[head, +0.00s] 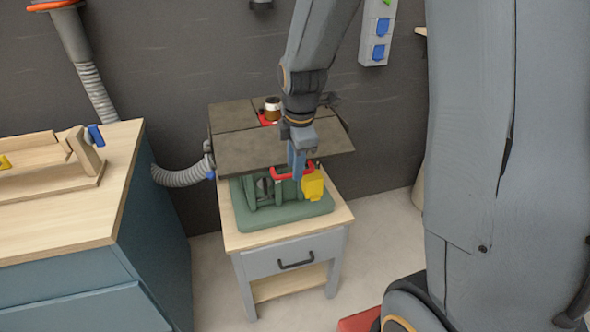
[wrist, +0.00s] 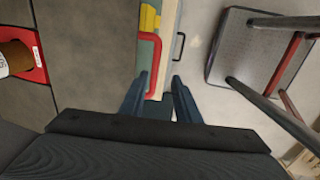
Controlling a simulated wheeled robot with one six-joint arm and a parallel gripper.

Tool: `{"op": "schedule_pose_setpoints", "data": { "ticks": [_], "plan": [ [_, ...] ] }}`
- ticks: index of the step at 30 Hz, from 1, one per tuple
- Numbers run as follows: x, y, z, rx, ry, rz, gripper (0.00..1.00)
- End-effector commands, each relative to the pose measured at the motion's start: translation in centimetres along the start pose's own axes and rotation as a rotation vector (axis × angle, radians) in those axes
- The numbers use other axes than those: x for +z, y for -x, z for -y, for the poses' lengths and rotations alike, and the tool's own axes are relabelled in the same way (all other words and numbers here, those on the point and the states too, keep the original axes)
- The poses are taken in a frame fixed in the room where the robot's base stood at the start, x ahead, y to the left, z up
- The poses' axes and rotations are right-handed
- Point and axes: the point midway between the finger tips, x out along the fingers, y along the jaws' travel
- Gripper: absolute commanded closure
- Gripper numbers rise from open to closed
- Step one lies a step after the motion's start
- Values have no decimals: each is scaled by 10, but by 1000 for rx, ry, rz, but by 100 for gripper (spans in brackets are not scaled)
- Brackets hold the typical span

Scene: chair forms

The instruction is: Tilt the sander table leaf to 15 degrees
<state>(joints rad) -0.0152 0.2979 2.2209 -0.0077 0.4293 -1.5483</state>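The sander stands on a small cabinet, with a green base (head: 255,218) and a flat grey table leaf (head: 245,151) along its front. The leaf looks close to level; I cannot read its angle. A red handle (head: 281,175) sits below the leaf's front edge, beside a yellow part (head: 313,187). My gripper (head: 297,174) points down at the handle. In the wrist view, my gripper (wrist: 160,78) is open, with the red handle (wrist: 157,62) reaching between its fingers, nearer the left finger. The leaf (wrist: 90,50) fills the left side there.
A brown spindle (head: 272,106) rises from a red insert behind the front leaf. A grey hose (head: 180,178) joins the sander's left side. A wooden-topped bench (head: 60,215) stands at left. A framed stool-like object (wrist: 250,55) shows on the floor in the wrist view.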

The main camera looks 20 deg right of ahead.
Motion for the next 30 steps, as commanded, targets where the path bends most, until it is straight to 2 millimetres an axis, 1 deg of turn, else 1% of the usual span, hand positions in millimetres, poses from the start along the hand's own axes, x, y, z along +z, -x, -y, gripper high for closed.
{"op": "schedule_pose_setpoints", "data": {
  "ticks": [1,6,9,12,16,27,30],
  "plan": [
    [0,8,-1,5,0,0,71],
    [0,33,0,3,1,0,71],
    [0,44,0,2,1,0,71],
    [-1,51,0,1,1,0,71],
    [-1,54,1,-1,1,0,71],
    [-1,54,1,-1,-1,0,71],
    [0,53,6,-5,-40,0,71]
  ]
}}
